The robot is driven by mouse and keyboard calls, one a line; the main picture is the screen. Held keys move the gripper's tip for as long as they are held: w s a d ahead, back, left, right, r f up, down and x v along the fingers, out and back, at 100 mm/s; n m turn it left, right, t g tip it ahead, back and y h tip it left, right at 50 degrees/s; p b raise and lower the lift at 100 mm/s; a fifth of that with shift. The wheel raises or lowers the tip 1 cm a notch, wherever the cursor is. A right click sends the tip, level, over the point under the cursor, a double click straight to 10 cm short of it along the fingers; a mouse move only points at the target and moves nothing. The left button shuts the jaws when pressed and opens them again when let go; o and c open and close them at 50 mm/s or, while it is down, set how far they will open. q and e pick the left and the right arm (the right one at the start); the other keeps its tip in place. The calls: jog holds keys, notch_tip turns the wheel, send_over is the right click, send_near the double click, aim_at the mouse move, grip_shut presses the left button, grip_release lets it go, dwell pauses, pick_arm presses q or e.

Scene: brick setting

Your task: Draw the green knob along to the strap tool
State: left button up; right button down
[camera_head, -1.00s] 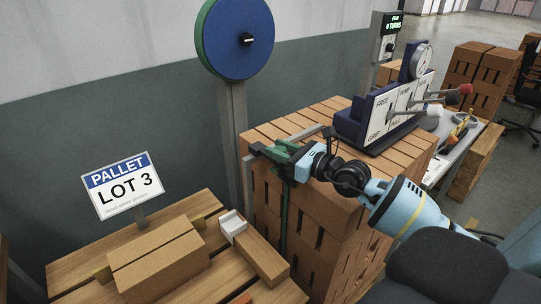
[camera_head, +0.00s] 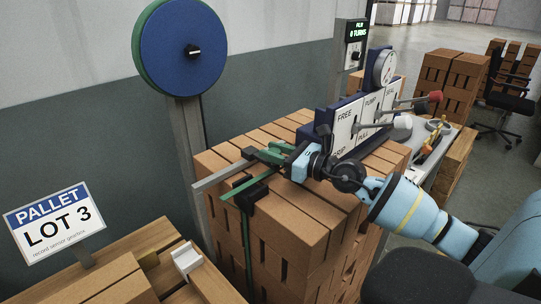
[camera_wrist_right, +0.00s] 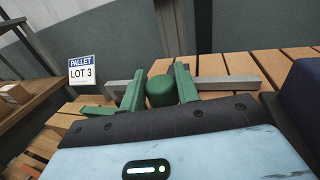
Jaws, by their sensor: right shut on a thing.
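The green knob (camera_wrist_right: 160,91) is a short round cylinder on a grey bar (camera_wrist_right: 225,83). In the right wrist view it sits between the two green fingers of my right gripper (camera_wrist_right: 158,86), which is shut on it. In the head view my right gripper (camera_head: 268,155) is over the top of the brick stack, and the fingers mostly hide the knob. The strap tool (camera_head: 345,122) is a dark blue block with white lever labels on the same stack, just right of the gripper and apart from the knob. My left gripper is out of view.
A green strap (camera_head: 248,262) runs down the front of the brick stack (camera_head: 290,225) below a black corner piece (camera_head: 251,196). A blue reel (camera_head: 183,46) stands on a post behind. A lot sign (camera_head: 52,224) is at left. Levers (camera_head: 404,122) stick out from the tool.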

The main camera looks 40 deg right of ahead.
jog(key=shift+d, duration=0.55)
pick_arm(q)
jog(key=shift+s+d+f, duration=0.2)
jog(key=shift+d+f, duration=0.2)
pick_arm(e)
jog(key=shift+d, duration=0.25)
jog(key=c, duration=1)
grip_release()
jog(key=shift+c, duration=0.2)
